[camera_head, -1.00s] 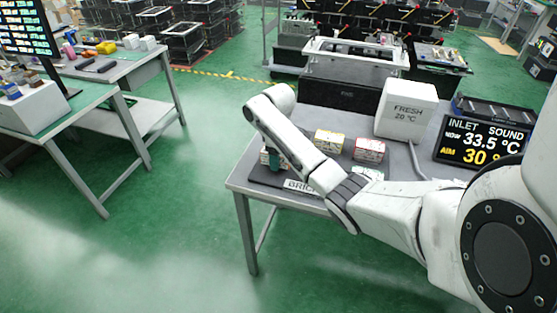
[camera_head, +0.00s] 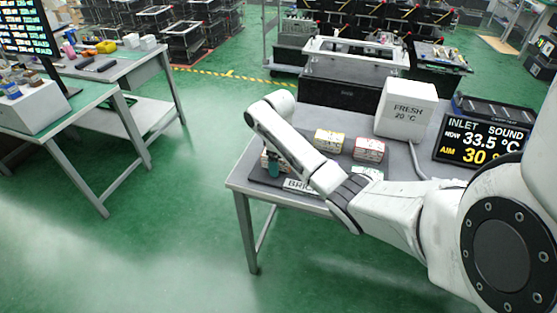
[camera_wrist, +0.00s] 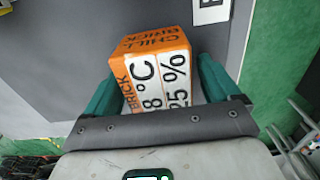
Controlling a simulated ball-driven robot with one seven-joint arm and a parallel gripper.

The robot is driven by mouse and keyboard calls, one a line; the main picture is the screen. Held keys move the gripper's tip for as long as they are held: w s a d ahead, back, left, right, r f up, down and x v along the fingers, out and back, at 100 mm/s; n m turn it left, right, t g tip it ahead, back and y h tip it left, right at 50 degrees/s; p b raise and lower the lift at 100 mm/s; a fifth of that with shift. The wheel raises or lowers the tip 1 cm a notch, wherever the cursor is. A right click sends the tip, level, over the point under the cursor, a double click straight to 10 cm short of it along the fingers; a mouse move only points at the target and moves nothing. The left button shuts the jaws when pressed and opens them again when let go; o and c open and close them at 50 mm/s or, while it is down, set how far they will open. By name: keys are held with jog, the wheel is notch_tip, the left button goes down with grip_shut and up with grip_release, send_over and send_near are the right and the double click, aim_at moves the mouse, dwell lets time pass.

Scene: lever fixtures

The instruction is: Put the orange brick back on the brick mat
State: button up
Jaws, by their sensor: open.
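The orange brick (camera_wrist: 156,62), marked "CHILL BRICK" with white label faces, sits between the two green fingers of my gripper (camera_wrist: 158,88) in the wrist view. The jaws are open, with a finger on either side of it. The dark brick mat (camera_wrist: 70,40) lies under it, with part of a white label near the top. In the head view my gripper (camera_head: 273,166) is low over the left end of the mat (camera_head: 262,180). There my arm hides most of the brick. I cannot tell whether the brick rests fully on the mat.
A yellow brick (camera_head: 329,141), a red brick (camera_head: 369,149) and a partly hidden green-and-white brick (camera_head: 367,172) stand to the right on the table. Green floor is open left of the table.

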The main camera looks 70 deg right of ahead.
jog(key=shift+r, duration=0.15)
notch_tip(320, 180, up, 11)
jog(key=shift+f+p, duration=0.2)
jog(key=shift+p, duration=0.55)
jog(key=shift+r+p, duration=0.7)
jog(key=shift+p, duration=0.05)
jog(key=w+a+f+t+y, duration=0.15)
jog(key=a+f, duration=0.25)
jog(key=a, duration=0.6)
jog(key=w+a+f, duration=0.3)
jog(key=a+f, duration=0.1)
jog(key=a, duration=0.5)
jog(key=s+a+f, duration=0.2)
jog(key=s+a, duration=0.1)
jog(key=a, duration=0.3)
jog(key=s+a+f, duration=0.2)
jog(key=s+a, duration=0.1)
jog(key=a, duration=0.4)
jog(key=s+a+m+h, duration=0.1)
jog(key=s+a, duration=0.2)
jog(key=s, duration=1.3)
jog(key=shift+a+f+m+h, duration=0.15)
jog(key=shift+f+m+h, duration=0.05)
jog(key=shift+m+h, duration=0.15)
